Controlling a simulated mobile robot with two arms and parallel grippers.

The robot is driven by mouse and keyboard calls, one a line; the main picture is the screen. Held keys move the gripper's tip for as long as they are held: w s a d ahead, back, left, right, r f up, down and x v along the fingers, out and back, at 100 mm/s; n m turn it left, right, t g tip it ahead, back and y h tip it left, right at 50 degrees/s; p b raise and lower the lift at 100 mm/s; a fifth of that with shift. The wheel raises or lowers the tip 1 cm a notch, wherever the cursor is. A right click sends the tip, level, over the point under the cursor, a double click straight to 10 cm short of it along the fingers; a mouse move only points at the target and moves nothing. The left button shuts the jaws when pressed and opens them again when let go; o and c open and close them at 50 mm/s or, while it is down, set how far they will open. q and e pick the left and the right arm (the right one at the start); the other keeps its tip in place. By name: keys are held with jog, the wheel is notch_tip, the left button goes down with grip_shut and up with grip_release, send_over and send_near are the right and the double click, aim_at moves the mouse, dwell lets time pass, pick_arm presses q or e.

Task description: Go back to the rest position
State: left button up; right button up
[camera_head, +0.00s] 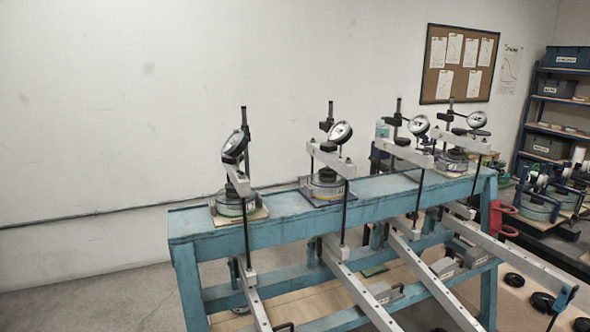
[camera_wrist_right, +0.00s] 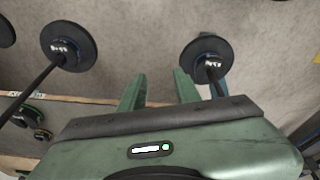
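My right gripper (camera_wrist_right: 158,88) shows only in the right wrist view. Its two green fingers stand apart with bare floor between them, so it is open and empty. A black disc weight (camera_wrist_right: 206,50) with a rod is just beyond the right finger; I cannot tell how far below it lies. Another black disc weight (camera_wrist_right: 68,46) is to the left. In the head view neither gripper shows. There, several lever frames with round dials stand in a row on a blue bench (camera_head: 290,217), such as the leftmost one (camera_head: 235,150).
Long grey lever beams (camera_head: 436,290) reach out from the bench toward me. Black discs (camera_head: 542,301) lie at the lower right. Shelves (camera_head: 545,95) with bins stand at the far right. A red part (camera_head: 500,215) is beside the bench. Floor at the left (camera_head: 90,300) is clear.

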jog(key=s+d+f+m+b, duration=0.1)
jog(key=s+d+f, duration=0.2)
jog(key=s, duration=0.8)
jog(key=s+d+f+m+g+h+b, duration=0.1)
jog(key=s+d+f+m, duration=0.1)
jog(key=s+f, duration=0.5)
jog(key=s+d+f+m+b, duration=0.1)
jog(key=s+d+f, duration=0.3)
jog(key=s, duration=1.1)
jog(key=shift+s+f+m+g+h+b, duration=0.35)
jog(key=shift+f+m, duration=0.25)
jog(key=shift+f, duration=0.2)
jog(key=shift+w, duration=0.1)
